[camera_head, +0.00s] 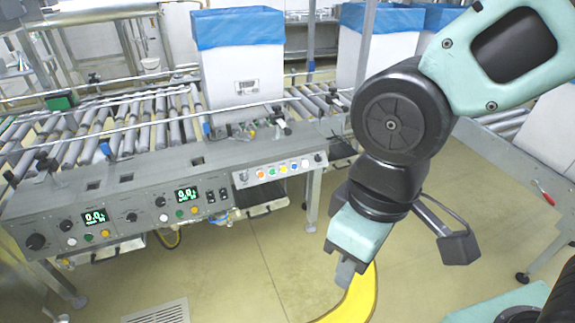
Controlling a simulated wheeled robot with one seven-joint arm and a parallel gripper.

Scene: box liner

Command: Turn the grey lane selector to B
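A pale control box (282,171) is on the right end of the conveyor's front rail, with a row of coloured buttons. A small greyish knob (243,177) is at its left end and a dark knob (318,158) at its right end. I cannot tell for sure which is the grey lane selector; lane letters and pointer direction are too small to read. My gripper (343,274) hangs pointing down in front of the conveyor, right of and below the box, apart from it. Its fingers show side-on, so their opening is hidden.
Two black readouts (94,217) (188,195) with knobs and buttons line the front rail to the left. White boxes with blue liners (240,70) (380,45) stand behind on the rollers. A yellow curved floor marking (356,300) lies below my gripper. Open floor lies before the conveyor.

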